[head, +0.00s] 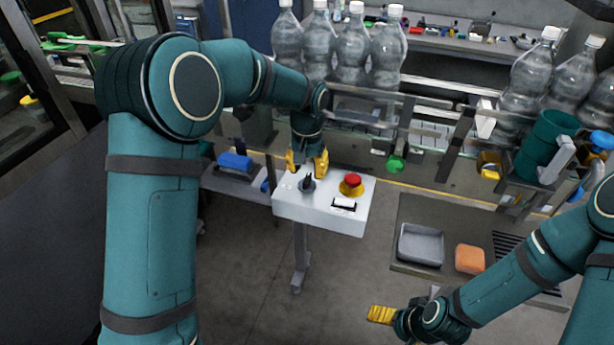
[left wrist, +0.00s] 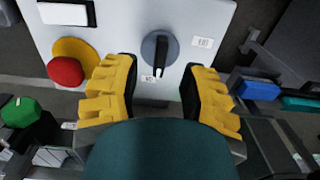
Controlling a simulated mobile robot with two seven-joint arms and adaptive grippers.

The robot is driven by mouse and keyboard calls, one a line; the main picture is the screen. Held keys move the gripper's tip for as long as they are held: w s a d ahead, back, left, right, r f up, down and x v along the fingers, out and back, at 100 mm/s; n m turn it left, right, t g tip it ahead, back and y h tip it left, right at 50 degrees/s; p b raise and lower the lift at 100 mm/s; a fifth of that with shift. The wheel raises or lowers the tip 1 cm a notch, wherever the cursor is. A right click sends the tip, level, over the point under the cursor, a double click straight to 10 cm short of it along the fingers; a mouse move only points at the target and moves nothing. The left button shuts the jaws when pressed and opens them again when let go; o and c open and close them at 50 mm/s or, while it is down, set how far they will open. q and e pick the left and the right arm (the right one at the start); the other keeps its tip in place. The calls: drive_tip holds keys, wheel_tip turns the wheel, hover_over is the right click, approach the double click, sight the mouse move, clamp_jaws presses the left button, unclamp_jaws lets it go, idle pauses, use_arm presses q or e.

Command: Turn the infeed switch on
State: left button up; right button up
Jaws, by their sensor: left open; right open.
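The infeed switch, a black rotary knob (head: 307,184), sits on the left part of a white control box (head: 335,215). In the left wrist view the knob (left wrist: 160,55) has a dark pointer handle on a grey round base, with small white labels (left wrist: 202,42) around it that I cannot read. My left gripper (head: 307,163) is just behind the knob, pointing down. In its wrist view the left gripper (left wrist: 160,80) is open, its yellow fingers on either side of the knob's near edge, apart from it. My right gripper (head: 381,315) is open and empty at the lower right, away from the box.
A red emergency button (head: 352,181) on a yellow base and a white-topped rocker or display (head: 344,204) share the box. Large bottles (head: 354,50) stand on the conveyor behind. A grey tray (head: 421,244) and an orange block (head: 469,259) lie on a surface to the right.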

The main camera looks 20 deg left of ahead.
sight(307, 178)
use_arm(q)
wheel_tip(307, 178, up, 8)
drive_tip(key=shift+r, duration=0.25)
drive_tip(key=shift+f, duration=0.1)
use_arm(e)
drive_tip(key=shift+s, duration=0.1)
